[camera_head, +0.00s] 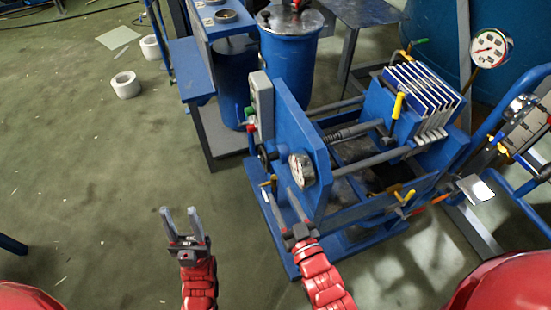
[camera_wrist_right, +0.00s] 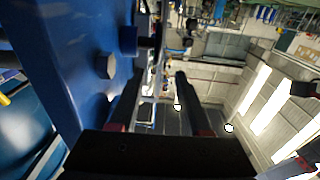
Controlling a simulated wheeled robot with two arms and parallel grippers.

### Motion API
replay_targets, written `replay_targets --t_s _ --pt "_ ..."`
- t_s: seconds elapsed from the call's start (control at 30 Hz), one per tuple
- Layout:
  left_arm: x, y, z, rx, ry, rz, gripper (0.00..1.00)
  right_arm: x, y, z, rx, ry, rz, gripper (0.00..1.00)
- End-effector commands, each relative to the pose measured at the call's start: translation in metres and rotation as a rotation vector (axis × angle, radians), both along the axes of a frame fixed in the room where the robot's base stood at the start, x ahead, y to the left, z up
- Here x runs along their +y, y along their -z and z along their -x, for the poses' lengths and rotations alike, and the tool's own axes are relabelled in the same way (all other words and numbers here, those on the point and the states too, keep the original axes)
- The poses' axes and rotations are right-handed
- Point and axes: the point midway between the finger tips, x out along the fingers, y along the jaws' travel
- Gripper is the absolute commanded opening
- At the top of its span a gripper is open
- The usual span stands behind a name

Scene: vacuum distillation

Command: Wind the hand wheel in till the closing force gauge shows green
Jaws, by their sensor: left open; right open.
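The blue press (camera_head: 300,130) stands right of centre in the head view. A round gauge (camera_head: 302,170) sits on its front end plate; I cannot read its needle or colour. A dark part (camera_head: 262,158) at the plate's left side may be the hand wheel seen edge-on; I cannot tell. My right gripper (camera_head: 278,190) is open and empty, its fingers pointing up beside the end plate. In the right wrist view, the open fingers (camera_wrist_right: 158,75) are right of a blue plate with a bolt head (camera_wrist_right: 106,66). My left gripper (camera_head: 181,212) is open and empty over the floor.
Plates (camera_head: 424,85) are stacked at the press's far end. A second gauge (camera_head: 490,48) with a red needle stands at upper right. Blue vessels (camera_head: 288,65) stand behind. White rolls (camera_head: 126,85) lie on the floor. The floor (camera_head: 90,200) at left is mostly clear.

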Motion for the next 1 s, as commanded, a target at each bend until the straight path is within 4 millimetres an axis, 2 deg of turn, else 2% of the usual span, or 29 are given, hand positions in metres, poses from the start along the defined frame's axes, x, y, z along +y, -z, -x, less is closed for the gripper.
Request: replay_targets --t_s 0.17,0.27,0.8,1.0 --pt "0.0 0.003 0.0 0.0 0.0 0.0 0.47 -0.001 -0.002 -0.008 0.029 0.012 0.007 0.47" --pt "0.0 0.002 0.0 0.0 0.0 0.0 0.47 0.004 -0.002 -0.02 0.027 0.011 0.008 0.47" --pt "0.0 -0.003 0.0 0.0 0.0 0.0 0.47 0.036 -0.003 -0.122 0.028 0.012 0.008 0.47" --pt "0.0 -0.004 0.0 0.0 0.0 0.0 0.47 0.046 -0.003 -0.152 0.028 0.012 0.007 0.47"
